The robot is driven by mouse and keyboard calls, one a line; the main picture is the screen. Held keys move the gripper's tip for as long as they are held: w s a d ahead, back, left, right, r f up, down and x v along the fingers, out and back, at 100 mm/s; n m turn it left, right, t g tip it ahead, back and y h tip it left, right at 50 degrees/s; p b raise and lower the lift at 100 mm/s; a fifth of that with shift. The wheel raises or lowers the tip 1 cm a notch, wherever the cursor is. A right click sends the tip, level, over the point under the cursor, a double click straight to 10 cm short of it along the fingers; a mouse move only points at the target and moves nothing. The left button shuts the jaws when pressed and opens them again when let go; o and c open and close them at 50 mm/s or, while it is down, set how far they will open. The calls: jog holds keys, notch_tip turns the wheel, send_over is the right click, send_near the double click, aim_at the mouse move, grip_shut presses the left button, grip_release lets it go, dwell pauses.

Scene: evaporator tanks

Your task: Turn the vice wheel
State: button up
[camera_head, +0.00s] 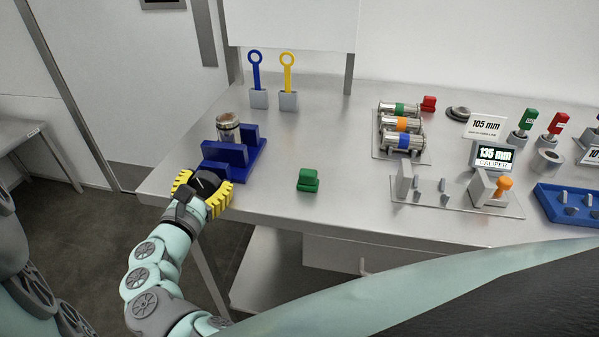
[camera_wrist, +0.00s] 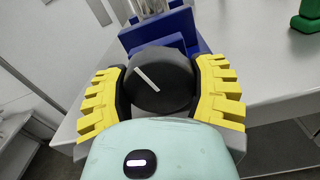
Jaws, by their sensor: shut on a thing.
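The vice wheel (camera_wrist: 161,82) is a round black knob with a white line on its face. The line slants from upper left to lower right in the wrist view. My gripper (camera_wrist: 160,88) is shut on the wheel, with one yellow finger on each side of it. In the head view my gripper (camera_head: 203,190) is at the front left edge of the table and hides most of the wheel. The blue vice (camera_head: 228,158) stands just behind the wheel. A metal cylinder with a brownish top (camera_head: 228,127) stands upright at the vice's jaws.
A green block (camera_head: 308,180) lies to the right on the metal table (camera_head: 330,130). Blue and yellow ring-topped tools (camera_head: 287,75) stand in grey holders at the back. Farther right are a rack of cylinders (camera_head: 401,126) and a caliper station (camera_head: 493,165).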

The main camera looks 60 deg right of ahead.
jog(key=o, duration=1.2)
jog(key=shift+a, duration=0.45)
jog(key=shift+v, duration=3.3)
jog(key=shift+s, duration=0.15)
jog(key=shift+f, duration=0.1)
